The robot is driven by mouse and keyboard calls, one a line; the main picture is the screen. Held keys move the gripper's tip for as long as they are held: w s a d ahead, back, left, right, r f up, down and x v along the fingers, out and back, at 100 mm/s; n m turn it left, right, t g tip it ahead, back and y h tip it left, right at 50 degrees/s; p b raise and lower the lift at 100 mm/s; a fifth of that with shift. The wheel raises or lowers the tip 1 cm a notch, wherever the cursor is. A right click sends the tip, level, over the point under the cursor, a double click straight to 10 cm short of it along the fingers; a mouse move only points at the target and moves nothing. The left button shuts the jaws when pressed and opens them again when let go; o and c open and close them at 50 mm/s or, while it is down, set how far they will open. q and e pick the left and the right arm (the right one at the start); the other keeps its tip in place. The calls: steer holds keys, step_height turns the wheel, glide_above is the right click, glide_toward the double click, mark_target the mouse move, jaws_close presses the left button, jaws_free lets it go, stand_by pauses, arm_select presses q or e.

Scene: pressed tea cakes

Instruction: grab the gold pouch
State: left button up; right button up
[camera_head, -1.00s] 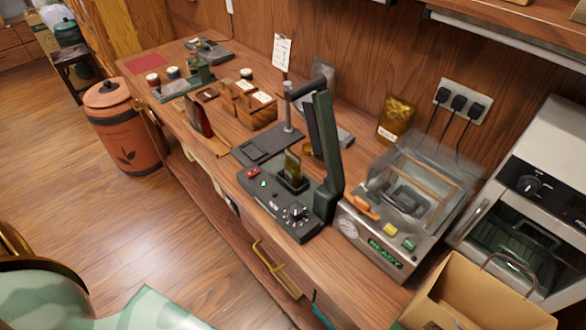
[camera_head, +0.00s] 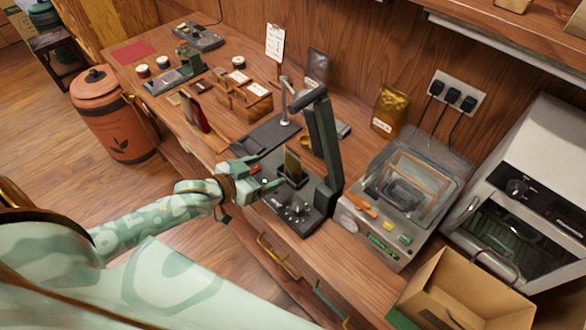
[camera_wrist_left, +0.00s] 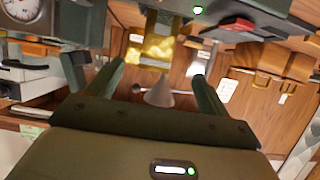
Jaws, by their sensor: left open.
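A small gold pouch (camera_head: 292,163) stands upright in a dark holder on the black and green sealing machine (camera_head: 322,145). It also shows in the left wrist view (camera_wrist_left: 150,48), shiny and yellow, beyond the space between my fingers. A larger gold pouch (camera_head: 390,110) stands against the back wall. My right gripper is not in view.
A vacuum machine with a clear lid (camera_head: 410,190) stands right of the sealing machine, with a cardboard box (camera_head: 465,295) in front and an oven (camera_head: 525,190) beyond. Wooden boxes (camera_head: 245,98) and a dark mat (camera_head: 268,138) lie to the left. A terracotta bin (camera_head: 113,120) stands on the floor.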

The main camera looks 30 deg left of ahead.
mark_target(290, 163)
arm_select(q)
steer(key=b+x, duration=0.1)
steer(key=x, duration=0.8)
steer(key=b+x, duration=0.1)
steer(key=x, duration=0.1)
steer(key=shift+w+d+f, duration=0.1)
steer(key=shift+d+f, duration=0.15)
steer(key=shift+f, duration=0.1)
steer(key=shift+r, duration=0.1)
steer(key=shift+c, duration=0.7)
steer(key=c, duration=1)
steer(key=shift+r, duration=0.1)
